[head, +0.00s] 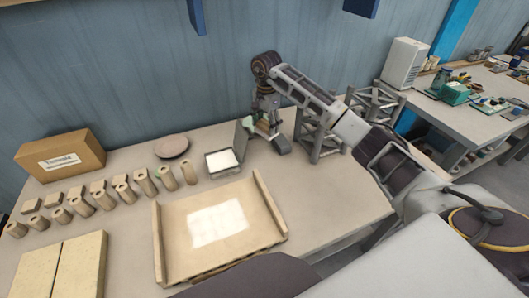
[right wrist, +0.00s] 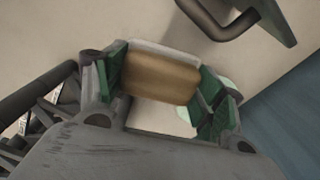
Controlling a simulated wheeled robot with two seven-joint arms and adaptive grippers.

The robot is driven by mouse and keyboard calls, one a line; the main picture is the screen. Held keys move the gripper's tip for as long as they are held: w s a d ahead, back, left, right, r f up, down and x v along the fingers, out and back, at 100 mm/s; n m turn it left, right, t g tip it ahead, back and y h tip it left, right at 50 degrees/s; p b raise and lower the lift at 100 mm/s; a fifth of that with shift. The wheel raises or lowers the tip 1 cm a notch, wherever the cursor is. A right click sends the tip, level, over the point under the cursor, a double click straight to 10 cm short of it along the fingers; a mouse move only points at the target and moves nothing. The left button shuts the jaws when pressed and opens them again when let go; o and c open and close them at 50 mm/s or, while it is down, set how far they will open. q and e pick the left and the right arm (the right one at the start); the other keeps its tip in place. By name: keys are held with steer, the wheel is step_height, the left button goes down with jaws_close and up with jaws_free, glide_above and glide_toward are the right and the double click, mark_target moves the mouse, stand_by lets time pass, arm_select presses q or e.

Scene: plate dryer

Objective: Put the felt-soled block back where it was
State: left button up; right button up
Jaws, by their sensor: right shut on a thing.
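The felt-soled block is a brown block (right wrist: 160,78) with a pale layer along one edge, seen in the right wrist view. My right gripper (right wrist: 163,88) is shut on it, with green pads on either side. In the head view my right gripper (head: 266,124) is over the back of the table, just right of a small square tray with a white inside (head: 208,168). The block is mostly hidden there by the fingers. I cannot tell whether it touches the table. My left gripper is in neither view.
A shallow wooden board with side rails (head: 178,262) lies at front centre. Several wooden blocks and cylinders (head: 122,191) stand in rows at left, before a cardboard box (head: 60,155). A round plate (head: 172,146) lies behind. A grey lattice frame (head: 318,135) stands close right of the gripper.

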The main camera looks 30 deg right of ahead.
steer(key=shift+f, duration=3.1)
steer(key=shift+f+p, duration=0.3)
steer(key=shift+f, duration=1.6)
steer(key=shift+f, duration=0.15)
steer(key=o, duration=1)
steer(key=shift+o, duration=0.2)
steer(key=shift+r+b, duration=0.35)
steer(key=shift+r, duration=5.8)
